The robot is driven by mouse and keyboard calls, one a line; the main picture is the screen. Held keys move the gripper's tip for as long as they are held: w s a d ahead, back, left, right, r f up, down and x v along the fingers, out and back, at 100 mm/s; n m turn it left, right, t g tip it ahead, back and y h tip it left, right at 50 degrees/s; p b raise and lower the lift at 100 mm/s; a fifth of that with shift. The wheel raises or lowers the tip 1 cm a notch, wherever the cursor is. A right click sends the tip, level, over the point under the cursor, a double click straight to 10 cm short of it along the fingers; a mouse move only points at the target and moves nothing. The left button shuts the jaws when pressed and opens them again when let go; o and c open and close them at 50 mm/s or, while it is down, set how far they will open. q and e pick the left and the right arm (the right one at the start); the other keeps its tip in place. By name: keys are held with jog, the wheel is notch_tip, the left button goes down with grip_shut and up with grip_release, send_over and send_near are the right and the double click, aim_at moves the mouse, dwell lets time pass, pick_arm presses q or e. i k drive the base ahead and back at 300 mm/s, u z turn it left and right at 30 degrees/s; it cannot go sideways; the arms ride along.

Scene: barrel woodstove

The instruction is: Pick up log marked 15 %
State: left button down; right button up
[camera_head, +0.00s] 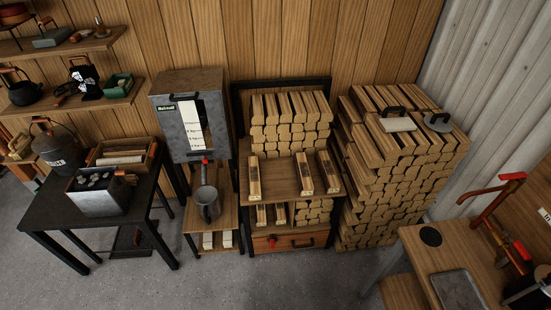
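Three split logs lie apart on the wooden shelf (279,179) of a black-framed rack: a left log (254,180), a middle log (304,175) and a right log (328,173). Each has a dark mark on top, too small to read, so I cannot tell which one says 15 %. Two more logs, a left one (261,216) and a right one (281,215), stick out from the lower level with stacked logs. Neither of my grippers is in view.
Stacked firewood (395,180) stands right of the rack. A black table (60,212) and a wooden workbench (425,262) flank the clear grey floor (235,282).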

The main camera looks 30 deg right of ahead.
aim_at(329, 177)
jog(key=u, duration=0.2)
jog(key=i, duration=1.2)
jog(key=z, duration=0.75)
jog(key=i, duration=1)
jog(key=z, duration=0.7)
